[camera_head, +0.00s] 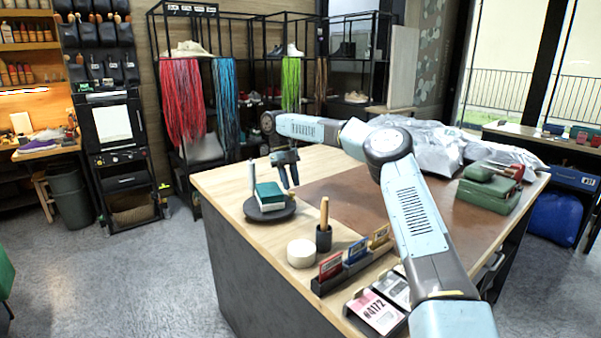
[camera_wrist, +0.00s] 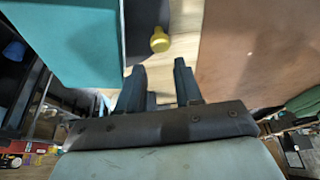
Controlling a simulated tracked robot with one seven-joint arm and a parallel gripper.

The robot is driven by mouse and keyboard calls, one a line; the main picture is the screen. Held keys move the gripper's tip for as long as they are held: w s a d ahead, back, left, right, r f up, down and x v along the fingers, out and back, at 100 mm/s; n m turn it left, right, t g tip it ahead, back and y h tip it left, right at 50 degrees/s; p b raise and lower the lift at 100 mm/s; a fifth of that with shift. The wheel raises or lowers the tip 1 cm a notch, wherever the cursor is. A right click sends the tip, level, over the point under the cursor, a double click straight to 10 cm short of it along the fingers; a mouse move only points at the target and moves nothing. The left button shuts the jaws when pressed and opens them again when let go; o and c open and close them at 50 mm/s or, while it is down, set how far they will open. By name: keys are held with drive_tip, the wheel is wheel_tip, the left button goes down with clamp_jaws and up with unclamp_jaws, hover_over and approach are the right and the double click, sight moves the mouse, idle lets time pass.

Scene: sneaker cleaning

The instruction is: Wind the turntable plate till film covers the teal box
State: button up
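The teal box (camera_head: 269,190) lies on the dark round turntable plate (camera_head: 288,212) at the left of the table. A pale band shows along the box's lower side; I cannot tell if it is film. A slim pale upright post (camera_head: 252,176) stands behind the box at its left. My gripper (camera_head: 290,186) points down just right of the box, apart from it. In the wrist view, its two fingers (camera_wrist: 159,78) are spread with nothing between them. The teal box (camera_wrist: 65,40) fills the upper left there. A yellow knob (camera_wrist: 160,41) shows beyond the fingertips.
A white roll (camera_head: 301,253), a dark cup (camera_head: 323,238) with a wooden handle and a card holder (camera_head: 345,272) line the front edge. A brown mat (camera_head: 345,198) covers the middle. A green case (camera_head: 488,194) and grey plastic sheeting (camera_head: 425,150) sit at the right and back.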

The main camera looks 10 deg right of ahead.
drive_tip(key=s+d+r, duration=0.2)
drive_tip(key=s+r, duration=0.7)
drive_tip(key=s, duration=0.4)
drive_tip(key=shift+d, duration=0.2)
drive_tip(key=shift+c, duration=0.4)
